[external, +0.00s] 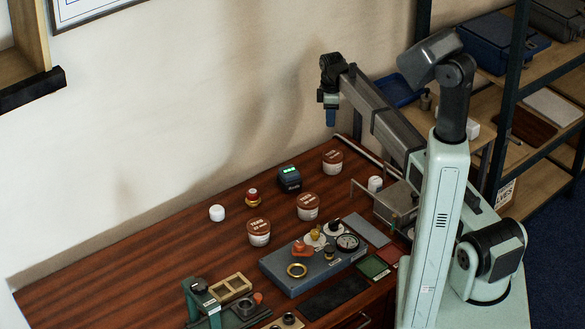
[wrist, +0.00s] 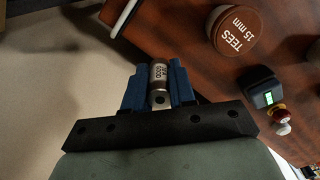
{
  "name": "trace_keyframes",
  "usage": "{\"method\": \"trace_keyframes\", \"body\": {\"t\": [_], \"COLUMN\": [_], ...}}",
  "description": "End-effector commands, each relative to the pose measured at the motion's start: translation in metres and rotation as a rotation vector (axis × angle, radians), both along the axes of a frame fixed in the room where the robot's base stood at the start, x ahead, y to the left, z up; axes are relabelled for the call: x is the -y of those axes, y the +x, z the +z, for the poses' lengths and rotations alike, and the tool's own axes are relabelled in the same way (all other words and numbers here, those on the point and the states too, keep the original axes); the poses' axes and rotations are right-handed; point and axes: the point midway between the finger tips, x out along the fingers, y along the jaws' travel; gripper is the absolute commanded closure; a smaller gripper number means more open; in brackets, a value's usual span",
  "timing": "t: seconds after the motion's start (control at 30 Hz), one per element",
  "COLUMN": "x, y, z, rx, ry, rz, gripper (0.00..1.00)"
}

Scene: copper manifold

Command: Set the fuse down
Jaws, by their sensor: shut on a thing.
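The fuse (wrist: 158,74) is a small metallic cylinder with a printed band, seen in the wrist view. My gripper (wrist: 159,88) has its blue fingers shut on it, one on each side. In the external view my gripper (external: 331,116) is raised in front of the wall, high above the back right edge of the wooden table (external: 130,262). The fuse is too small or hidden to make out there.
Brown-lidded tubs (external: 308,206), a dark device with a green display (external: 289,178) and a red-topped button (external: 253,196) stand on the table. A grey-blue manifold block (external: 285,281) with fittings lies at the front. The table's left side is clear.

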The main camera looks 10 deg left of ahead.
Motion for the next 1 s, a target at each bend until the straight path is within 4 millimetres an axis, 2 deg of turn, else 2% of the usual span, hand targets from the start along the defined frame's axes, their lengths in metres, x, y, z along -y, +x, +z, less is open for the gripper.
{"method": "trace_keyframes", "body": {"t": [0.03, 0.2, 0.5, 0.77, 1.0], "x": [-0.017, -0.075, -0.169, -0.241, -0.297], "y": [-0.011, -0.05, -0.132, -0.213, -0.296], "z": [0.0, 0.0, 0.001, 0.001, 0.001], "rx": [0.0, 0.0, 0.001, 0.001, 0.002], "ry": [0.0, 0.0, 0.001, 0.001, 0.001], "rz": [0.023, 0.103, 0.247, 0.372, 0.487], "gripper": [1.0, 1.0, 1.0, 1.0, 1.0]}}
